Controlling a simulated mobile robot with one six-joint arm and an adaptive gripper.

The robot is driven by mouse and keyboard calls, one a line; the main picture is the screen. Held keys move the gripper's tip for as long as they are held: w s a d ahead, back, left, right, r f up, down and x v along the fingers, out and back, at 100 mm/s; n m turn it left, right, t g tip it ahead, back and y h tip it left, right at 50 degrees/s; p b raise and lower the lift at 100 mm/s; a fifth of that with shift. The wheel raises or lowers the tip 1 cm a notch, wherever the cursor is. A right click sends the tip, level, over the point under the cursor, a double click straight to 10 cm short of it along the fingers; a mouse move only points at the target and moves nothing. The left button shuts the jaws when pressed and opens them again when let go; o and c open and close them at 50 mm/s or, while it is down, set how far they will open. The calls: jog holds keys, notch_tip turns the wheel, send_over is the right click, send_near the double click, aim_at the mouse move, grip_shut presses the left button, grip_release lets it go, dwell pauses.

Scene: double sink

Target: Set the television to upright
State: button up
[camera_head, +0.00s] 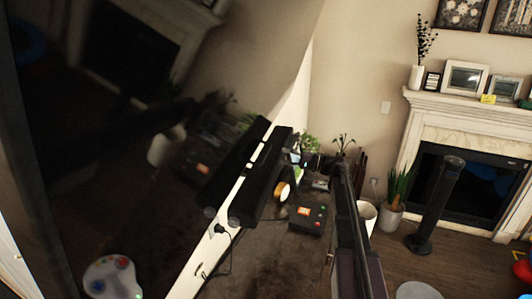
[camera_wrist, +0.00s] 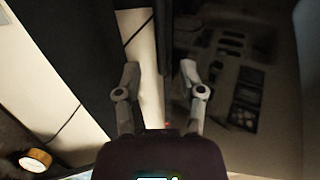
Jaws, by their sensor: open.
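The television (camera_head: 110,190) is a large, dark, glossy screen filling the left of the head view. Its right edge slants, so it looks tilted, and it reflects the room. In the wrist view a dark panel with rectangular shapes (camera_wrist: 235,90) lies to the right; I cannot tell whether this is the television's back or its screen. My gripper (camera_wrist: 160,75) is open, with its fingers apart around a pale strip and the panel's dark edge. I cannot tell whether the fingers touch it. In the head view, my arm partly hides the gripper.
A long black bar (camera_head: 260,178) lies beside the screen's edge. A black box with coloured buttons (camera_head: 308,217) and a yellow roll (camera_head: 282,190) are near it. A white controller (camera_head: 112,278) shows at the lower left. A fireplace (camera_head: 470,185) and potted plant (camera_head: 392,205) stand at the right.

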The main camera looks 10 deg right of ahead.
aim_at(267, 151)
jog(key=shift+p+x, duration=0.3)
jog(key=shift+x, duration=3.25)
grip_shut()
